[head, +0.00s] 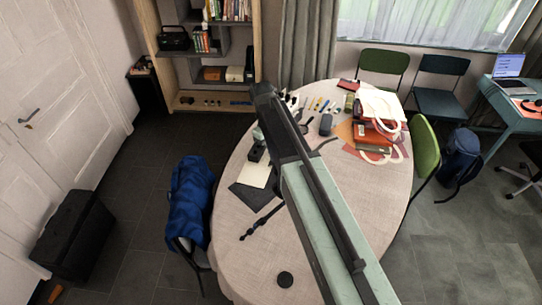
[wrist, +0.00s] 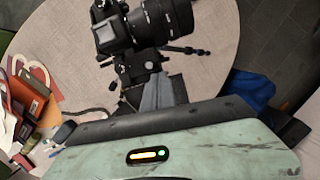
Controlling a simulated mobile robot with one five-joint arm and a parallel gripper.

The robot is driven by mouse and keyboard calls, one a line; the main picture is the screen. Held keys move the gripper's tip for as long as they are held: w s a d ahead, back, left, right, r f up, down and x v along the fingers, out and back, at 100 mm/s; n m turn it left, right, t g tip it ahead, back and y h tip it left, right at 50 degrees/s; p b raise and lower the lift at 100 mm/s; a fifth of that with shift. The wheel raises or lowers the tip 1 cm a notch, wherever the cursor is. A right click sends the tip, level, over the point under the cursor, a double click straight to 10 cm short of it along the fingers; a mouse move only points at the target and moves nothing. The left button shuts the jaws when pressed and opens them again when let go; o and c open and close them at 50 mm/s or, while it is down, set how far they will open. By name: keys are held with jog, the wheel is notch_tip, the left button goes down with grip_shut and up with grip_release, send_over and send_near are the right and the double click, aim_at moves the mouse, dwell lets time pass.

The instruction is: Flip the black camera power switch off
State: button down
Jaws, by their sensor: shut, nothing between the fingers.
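The black camera (wrist: 120,32) with a large lens (wrist: 165,18) pointing right is at the top of the wrist view, on a dark tripod mount (wrist: 140,62) over the round table (wrist: 65,25). I cannot make out its power switch. My gripper (wrist: 159,78) shows as a grey tapered shape below the camera, shut and empty. It looks close under the mount; I cannot tell whether they touch. In the head view my arm crosses the table (head: 250,265) and hides most of the camera; a dark part beside the arm (head: 256,150) may belong to it.
Red boxes and white-handled bags (head: 378,125) lie at the table's right back. A black round cap (head: 285,279) lies at the front. A blue jacket (head: 189,200) hangs on a chair at left. A green chair (head: 425,150) stands at right. The table's front left is mostly clear.

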jog(key=w+a+r+p, duration=0.4)
jog(key=a+r+p, duration=0.1)
jog(key=r+p, duration=0.4)
jog(key=shift+r+p, duration=0.35)
jog(key=shift+p, duration=0.05)
jog(key=shift+w, duration=0.15)
